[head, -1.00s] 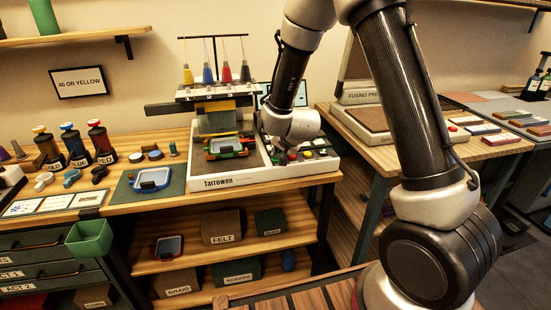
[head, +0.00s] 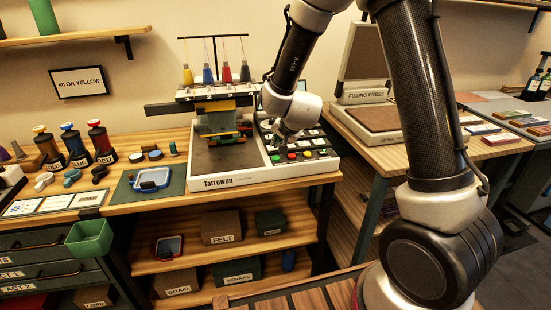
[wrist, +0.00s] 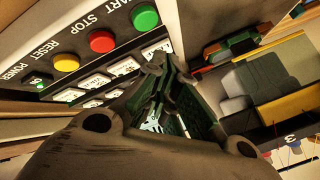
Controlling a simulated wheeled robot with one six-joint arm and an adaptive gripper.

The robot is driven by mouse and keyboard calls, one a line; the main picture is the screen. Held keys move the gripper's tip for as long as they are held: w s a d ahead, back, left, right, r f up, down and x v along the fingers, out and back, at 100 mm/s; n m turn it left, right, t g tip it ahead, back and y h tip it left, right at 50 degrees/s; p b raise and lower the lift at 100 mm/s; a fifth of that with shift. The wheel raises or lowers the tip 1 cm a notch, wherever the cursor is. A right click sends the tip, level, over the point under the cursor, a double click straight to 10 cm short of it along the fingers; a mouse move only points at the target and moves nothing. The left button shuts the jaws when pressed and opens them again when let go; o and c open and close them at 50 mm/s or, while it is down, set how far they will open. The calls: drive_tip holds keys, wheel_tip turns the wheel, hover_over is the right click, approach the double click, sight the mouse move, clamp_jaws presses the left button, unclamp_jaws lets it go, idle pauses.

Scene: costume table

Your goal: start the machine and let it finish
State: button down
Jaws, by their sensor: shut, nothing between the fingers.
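The Tarrowen embroidery machine (head: 232,181) stands on the wooden table, with several thread cones on top. Its hoop carriage (head: 222,137) sits far back under the stitching head. The panel shows a green START button (wrist: 145,17), a red STOP button (wrist: 103,40), a yellow RESET button (wrist: 66,62) and a small lit green POWER light (wrist: 39,82). My gripper (head: 272,143) is shut and empty above the panel. In the wrist view, its fingertips (wrist: 158,75) are near START, apart from it in the picture. The screen is mostly hidden behind my arm.
A spare blue hoop (head: 151,180) lies on a green mat left of the machine. Labelled spools (head: 73,145) stand farther left. A fusing press (head: 372,122) stands on the right-hand table. Shelves with bins sit below.

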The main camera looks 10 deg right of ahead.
drive_tip(key=shift+r, duration=1.3)
